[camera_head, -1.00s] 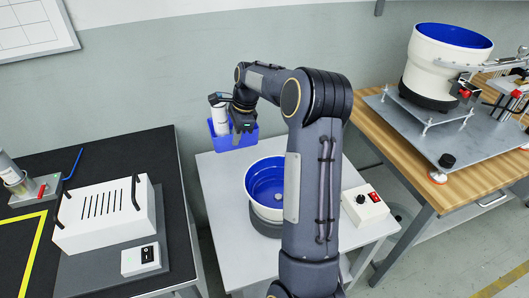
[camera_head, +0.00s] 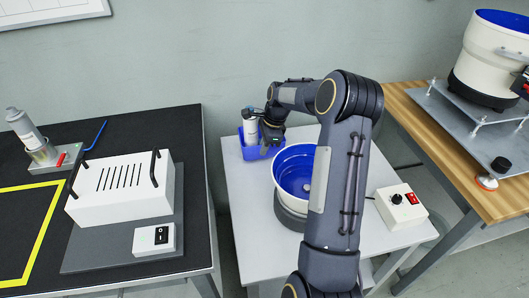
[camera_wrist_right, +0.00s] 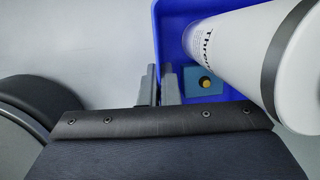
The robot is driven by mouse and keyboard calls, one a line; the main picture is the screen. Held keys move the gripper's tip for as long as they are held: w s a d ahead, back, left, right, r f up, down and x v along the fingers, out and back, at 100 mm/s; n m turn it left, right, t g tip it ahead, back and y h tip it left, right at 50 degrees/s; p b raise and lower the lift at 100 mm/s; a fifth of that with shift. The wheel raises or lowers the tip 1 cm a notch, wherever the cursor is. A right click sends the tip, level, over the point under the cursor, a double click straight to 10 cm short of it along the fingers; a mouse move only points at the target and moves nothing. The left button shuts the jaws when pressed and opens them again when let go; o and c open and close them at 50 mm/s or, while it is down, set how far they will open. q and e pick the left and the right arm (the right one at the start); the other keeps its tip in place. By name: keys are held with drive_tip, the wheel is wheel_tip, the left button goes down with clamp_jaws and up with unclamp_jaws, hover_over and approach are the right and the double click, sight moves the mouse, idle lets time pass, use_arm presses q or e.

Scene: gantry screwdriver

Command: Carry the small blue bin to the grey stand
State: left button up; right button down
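The small blue bin (camera_head: 255,152) is over the back left corner of the light grey stand (camera_head: 246,208); I cannot tell whether it touches the top. A white bottle (camera_head: 250,127) stands in it. My right gripper (camera_head: 268,138) is at the bin's right side. In the right wrist view, its two fingers (camera_wrist_right: 160,84) sit close together on either side of the blue bin wall (camera_wrist_right: 157,40), and the bottle (camera_wrist_right: 235,50) leans large across the bin. A blue-green piece with a yellow dot (camera_wrist_right: 205,82) shows inside the bin. My left gripper is out of view.
A blue-lined bowl (camera_head: 296,175) stands on the grey stand, beside the bin and partly behind my right arm. A switch box (camera_head: 400,206) is at the stand's right. A black bench (camera_head: 120,140) is left, a wooden bench (camera_head: 440,135) right.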

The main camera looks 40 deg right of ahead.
drive_tip(key=shift+f, duration=0.8)
drive_tip(key=shift+f, duration=0.2)
drive_tip(key=c, duration=1.7)
unclamp_jaws()
